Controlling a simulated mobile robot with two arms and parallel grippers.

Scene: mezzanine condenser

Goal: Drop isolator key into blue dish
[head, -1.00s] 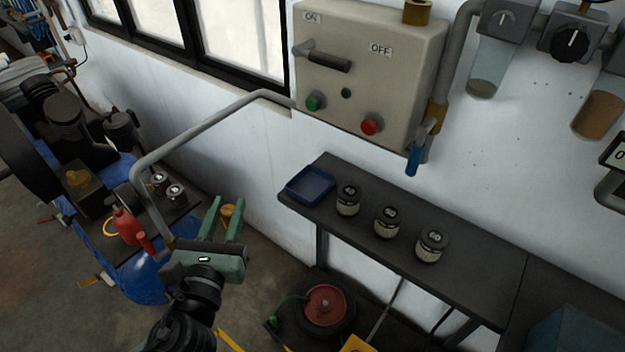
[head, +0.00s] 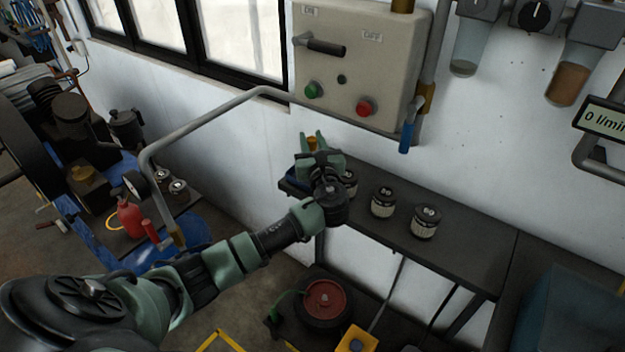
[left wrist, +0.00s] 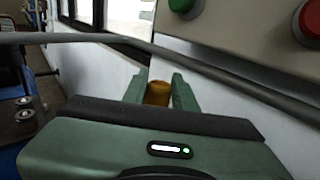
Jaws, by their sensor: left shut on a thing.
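My left gripper (head: 312,142) is shut on a small yellow-orange piece, taken to be the isolator key (left wrist: 157,92), which shows between its two green fingers in the left wrist view. In the head view the gripper is over the left end of the dark wall bench. The blue dish (head: 293,179) sits on that end, mostly hidden behind the gripper and wrist; only a bit of its blue left side shows. I cannot tell the exact height of the key above the dish. My right gripper is not in view.
Several lidded jars stand right of the dish, including a middle jar (head: 383,201) and a right jar (head: 426,221). A grey switch box (head: 375,75) and a bent grey pipe (head: 215,122) are on the wall. The bench's right part (head: 475,257) is clear.

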